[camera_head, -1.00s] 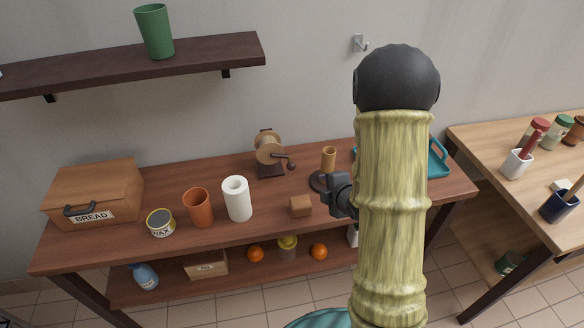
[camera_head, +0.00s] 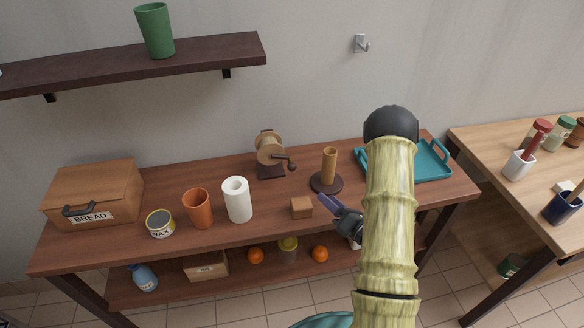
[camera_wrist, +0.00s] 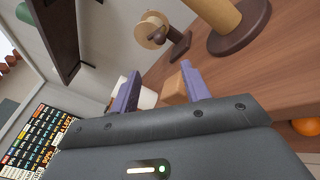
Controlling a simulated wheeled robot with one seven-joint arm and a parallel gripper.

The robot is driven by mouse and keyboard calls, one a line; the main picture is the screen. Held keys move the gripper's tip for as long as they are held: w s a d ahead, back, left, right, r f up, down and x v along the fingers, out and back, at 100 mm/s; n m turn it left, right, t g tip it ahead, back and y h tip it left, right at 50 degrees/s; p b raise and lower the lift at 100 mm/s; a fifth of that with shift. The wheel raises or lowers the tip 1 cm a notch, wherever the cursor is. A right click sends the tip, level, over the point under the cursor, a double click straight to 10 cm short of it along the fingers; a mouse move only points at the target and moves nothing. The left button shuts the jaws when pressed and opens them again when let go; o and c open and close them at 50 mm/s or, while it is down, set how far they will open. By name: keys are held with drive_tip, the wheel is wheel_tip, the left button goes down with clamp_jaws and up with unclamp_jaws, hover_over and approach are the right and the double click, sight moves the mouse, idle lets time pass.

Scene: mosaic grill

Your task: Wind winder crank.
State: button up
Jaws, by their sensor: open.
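The winder (camera_head: 269,153) stands at the back middle of the brown table, with a wooden spool on a dark base. Its crank (camera_head: 283,157) points right and ends in a dark round knob (camera_head: 292,166). The winder also shows at the top of the wrist view (camera_wrist: 154,32). My gripper (camera_head: 327,203) is at the table's front edge, right of and nearer than the winder, apart from it. In the wrist view its two purple fingers (camera_wrist: 158,88) are spread with nothing held between them.
A wooden post on a round dark base (camera_head: 327,183) stands between winder and gripper, to the right. A small brown block (camera_head: 301,207) lies just left of my fingers. A white cylinder (camera_head: 237,200), orange cup (camera_head: 198,208) and teal tray (camera_head: 447,161) are also on the table.

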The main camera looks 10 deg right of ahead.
sight(292, 167)
drive_tip(key=p+x, duration=0.3)
drive_tip(key=x, duration=1.4)
drive_tip(key=shift+w+a, duration=0.1)
drive_tip(key=shift+w, duration=0.1)
drive_tip(key=shift+c, duration=0.5)
clamp_jaws()
